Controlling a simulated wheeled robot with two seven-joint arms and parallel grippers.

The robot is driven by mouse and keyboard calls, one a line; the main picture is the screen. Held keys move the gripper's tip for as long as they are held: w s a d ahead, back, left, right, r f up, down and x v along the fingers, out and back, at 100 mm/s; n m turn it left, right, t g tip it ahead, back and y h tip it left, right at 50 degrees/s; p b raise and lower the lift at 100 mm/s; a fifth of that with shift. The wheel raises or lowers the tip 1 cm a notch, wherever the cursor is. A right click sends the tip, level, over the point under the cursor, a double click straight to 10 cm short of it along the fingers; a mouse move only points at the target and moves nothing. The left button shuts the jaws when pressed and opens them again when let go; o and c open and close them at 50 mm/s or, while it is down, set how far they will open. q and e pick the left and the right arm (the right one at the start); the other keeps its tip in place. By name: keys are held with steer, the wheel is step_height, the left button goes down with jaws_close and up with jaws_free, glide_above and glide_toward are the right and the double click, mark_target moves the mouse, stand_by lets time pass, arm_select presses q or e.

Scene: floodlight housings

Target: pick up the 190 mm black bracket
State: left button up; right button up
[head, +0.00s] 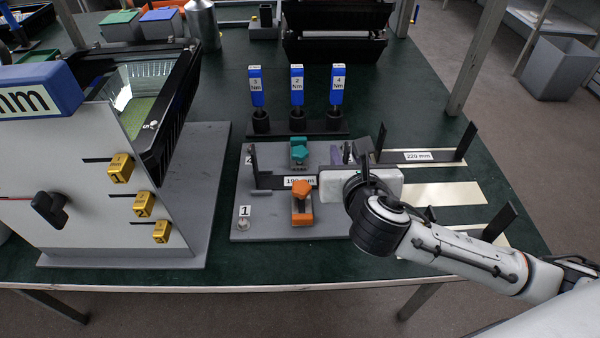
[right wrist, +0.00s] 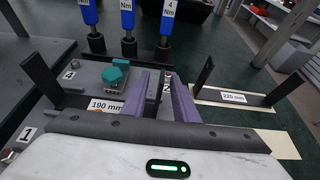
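The 190 mm black bracket (head: 270,181) lies across the grey fixture plate (head: 270,228), its left end upright. In the right wrist view its labelled bar (right wrist: 78,101) and left upright (right wrist: 40,78) show. My right gripper (head: 350,155) is over the bracket's right end, and the white gripper body hides part of it in the head view. In the right wrist view the purple fingers (right wrist: 163,92) stand apart on either side of a thin black upright, seemingly the bracket's right end, with gaps visible. My left gripper is not in view.
A teal clamp (head: 299,153) and an orange clamp (head: 302,208) stand on the plate. Blue torque drivers (head: 297,88) stand behind it. The 220 mm bracket (head: 438,157) lies close on the right. A white panel with yellow blocks (head: 120,168) stands left.

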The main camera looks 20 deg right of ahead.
steer(key=x, duration=0.4)
steer(key=shift+w+d+f+b, duration=0.15)
steer(key=shift+f+b, duration=0.2)
steer(key=shift+f, duration=0.05)
jaws_close()
